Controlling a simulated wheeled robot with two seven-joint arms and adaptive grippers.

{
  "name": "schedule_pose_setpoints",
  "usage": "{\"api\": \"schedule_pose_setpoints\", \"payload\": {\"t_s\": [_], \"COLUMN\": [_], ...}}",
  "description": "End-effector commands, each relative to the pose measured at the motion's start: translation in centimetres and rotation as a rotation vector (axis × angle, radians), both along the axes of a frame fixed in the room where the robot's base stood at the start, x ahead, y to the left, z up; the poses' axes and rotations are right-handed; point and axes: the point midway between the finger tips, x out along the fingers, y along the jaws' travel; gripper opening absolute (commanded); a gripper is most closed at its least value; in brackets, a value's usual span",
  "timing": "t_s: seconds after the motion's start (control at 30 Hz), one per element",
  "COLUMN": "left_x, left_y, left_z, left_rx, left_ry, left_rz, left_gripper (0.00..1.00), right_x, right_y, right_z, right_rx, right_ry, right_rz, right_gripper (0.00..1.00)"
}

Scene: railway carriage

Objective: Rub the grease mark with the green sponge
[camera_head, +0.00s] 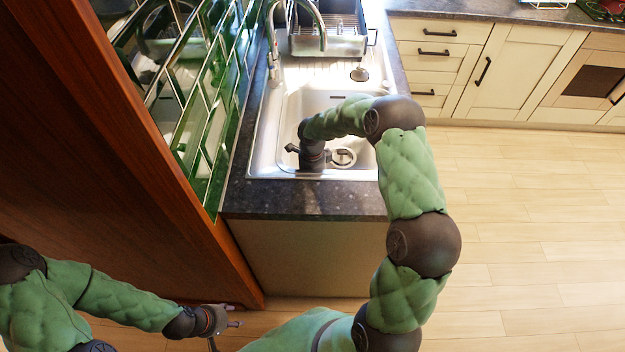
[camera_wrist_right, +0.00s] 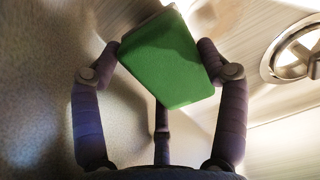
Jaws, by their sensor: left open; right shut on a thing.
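The green sponge (camera_wrist_right: 165,62) is in the right wrist view, held between the fingers of my right gripper (camera_wrist_right: 162,58). My left gripper (camera_head: 232,325) is open and empty, low beside the wooden panel, away from the sink.
The round drain (camera_head: 343,158) is just right of my right wrist. A curved tap (camera_head: 322,35) and a dish rack (camera_head: 335,42) stand behind the basin. The dark worktop (camera_head: 300,201) borders the sink in front. A green tiled wall (camera_head: 205,110) is close on the left.

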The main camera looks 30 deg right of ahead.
Motion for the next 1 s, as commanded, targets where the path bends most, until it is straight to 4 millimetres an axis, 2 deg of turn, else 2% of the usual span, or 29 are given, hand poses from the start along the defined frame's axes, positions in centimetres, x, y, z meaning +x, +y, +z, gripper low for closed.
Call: {"api": "schedule_pose_setpoints", "payload": {"t_s": [0.4, 0.67, 1.0], "left_x": [0.0, 0.0, 0.0], "left_y": [0.0, 0.0, 0.0], "left_z": [-1.0, -1.2, -1.8], "left_rx": [0.0, 0.0, 0.0], "left_ry": [0.0, 0.0, 0.0], "left_rz": [0.0, 0.0, 0.0], "left_gripper": [0.5, 0.5, 0.5], "right_x": [2.7, 3.4, 5.5], "right_y": [-1.3, -1.7, -2.9], "right_z": [0.0, 0.2, 0.2], "right_rx": [0.001, 0.0, 0.0], "right_ry": [-0.009, -0.01, -0.008], "right_rz": [0.001, 0.002, 0.002], "right_gripper": [0.48, 0.48, 0.48]}}
